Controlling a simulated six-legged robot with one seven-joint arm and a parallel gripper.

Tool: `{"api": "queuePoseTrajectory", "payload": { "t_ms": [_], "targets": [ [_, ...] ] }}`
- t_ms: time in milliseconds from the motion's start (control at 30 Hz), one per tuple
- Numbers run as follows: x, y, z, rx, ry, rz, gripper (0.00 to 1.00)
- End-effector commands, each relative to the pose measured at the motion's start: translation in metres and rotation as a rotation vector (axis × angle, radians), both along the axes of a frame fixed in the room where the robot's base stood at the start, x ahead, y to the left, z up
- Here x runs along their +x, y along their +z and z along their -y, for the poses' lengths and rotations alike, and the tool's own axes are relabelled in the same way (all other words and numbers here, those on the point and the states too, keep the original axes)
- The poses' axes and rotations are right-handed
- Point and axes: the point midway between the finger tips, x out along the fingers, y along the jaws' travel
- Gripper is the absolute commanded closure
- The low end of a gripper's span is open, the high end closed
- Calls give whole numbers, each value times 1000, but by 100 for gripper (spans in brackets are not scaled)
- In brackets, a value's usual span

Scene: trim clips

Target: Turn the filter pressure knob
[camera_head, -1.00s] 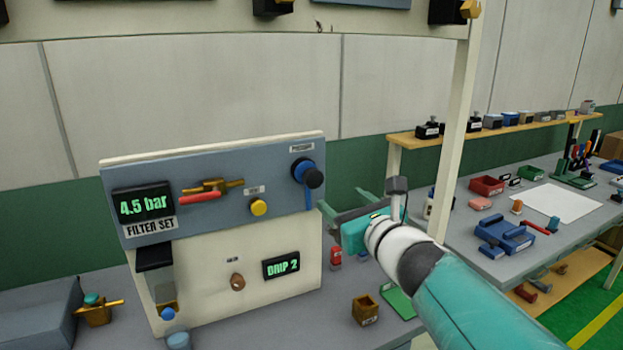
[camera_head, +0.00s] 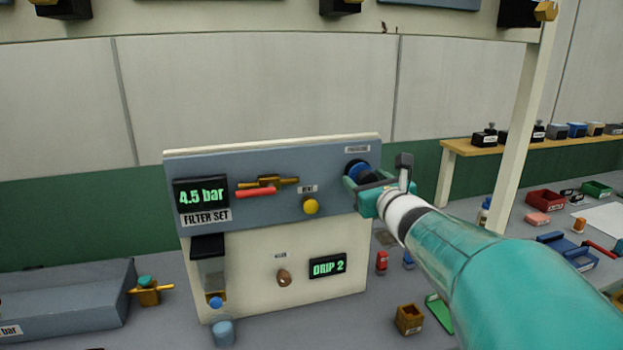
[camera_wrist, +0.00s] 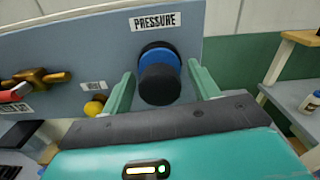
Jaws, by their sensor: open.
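The pressure knob (camera_head: 357,171) is a black cap with a blue collar, under a PRESSURE label at the upper right of the grey panel (camera_head: 240,161). In the wrist view the knob (camera_wrist: 160,84) sits between the two green fingers of my gripper (camera_wrist: 163,82). The fingers are open, one on each side, with a visible gap at the right; I cannot tell if the left one touches. In the head view my gripper (camera_head: 364,190) partly covers the knob. The filter display (camera_head: 201,194) reads 4.5 bar above a FILTER SET label.
A red-handled brass valve (camera_head: 266,186) and a yellow button (camera_head: 311,206) are left of the knob. A DRIP 2 display (camera_head: 327,266) is below. A brown box (camera_head: 409,319) and small parts lie on the bench. A white post (camera_head: 492,130) stands at right.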

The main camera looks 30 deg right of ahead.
Motion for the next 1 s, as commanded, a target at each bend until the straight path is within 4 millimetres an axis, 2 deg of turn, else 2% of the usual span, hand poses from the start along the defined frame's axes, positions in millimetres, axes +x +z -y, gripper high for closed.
{"api": "queuePoseTrajectory", "payload": {
  "t_ms": [233, 400, 467, 767, 1000],
  "targets": [
    [1, 0, 0, 0, 0, 1, 42],
    [0, 0, 0, 0, 0, 1, 75],
    [0, 0, 0, 0, 0, 1, 84],
    [0, 0, 0, -32, 0, -8, 84],
    [0, 1, 0, -147, 0, -41, 84]
  ]
}}
